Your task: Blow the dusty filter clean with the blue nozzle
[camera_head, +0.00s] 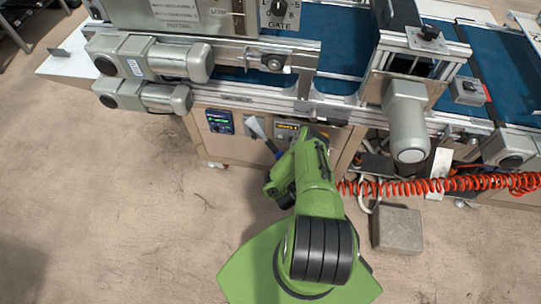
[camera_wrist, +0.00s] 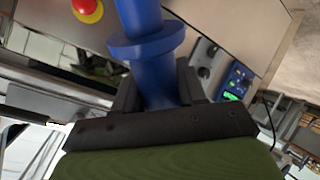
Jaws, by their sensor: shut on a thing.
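My gripper (camera_wrist: 157,84) is shut on the blue nozzle (camera_wrist: 150,45), with a black finger on each side of its body. The nozzle has a wide collar and runs up past the top edge of the wrist view, so its far end is out of frame there. In the head view a small blue part of the nozzle (camera_head: 271,146) shows just beyond my green arm, in front of the machine's lower cabinet. My arm hides most of the gripper there. I cannot make out the dusty filter in either view.
The seeder's cabinet (camera_head: 232,150) carries a small lit display (camera_head: 219,121). Grey motors (camera_head: 407,120) jut out above it. An orange coiled hose (camera_head: 440,186) runs along the right, above a grey block (camera_head: 397,231). A red button (camera_wrist: 88,8) shows in the wrist view. The left floor is clear.

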